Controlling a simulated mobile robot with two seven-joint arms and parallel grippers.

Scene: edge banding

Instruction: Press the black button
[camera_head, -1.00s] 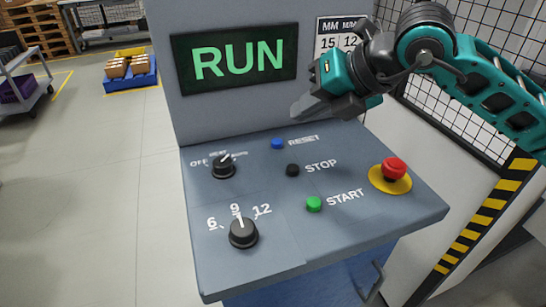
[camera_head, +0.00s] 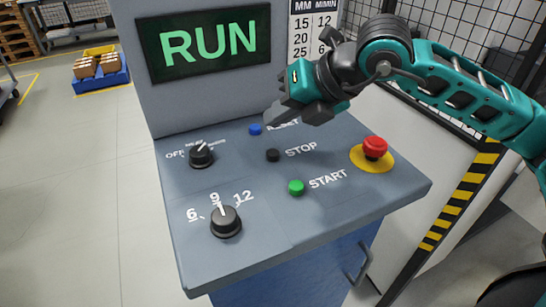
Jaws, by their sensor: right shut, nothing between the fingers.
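The black button (camera_head: 273,155) is a small round cap on the grey sloped control panel (camera_head: 330,215), just left of the printed word STOP. My right gripper (camera_head: 270,117) comes in from the right and is shut and empty. The display (camera_head: 205,42) reads RUN in green. My left gripper is not in view.
A green START button (camera_head: 296,187) lies below the black one. A red mushroom button (camera_head: 374,148) on a yellow disc sits to the right. Two black knobs, the upper one (camera_head: 201,155) and the lower one (camera_head: 225,221), stand on the left. Open floor lies left of the cabinet.

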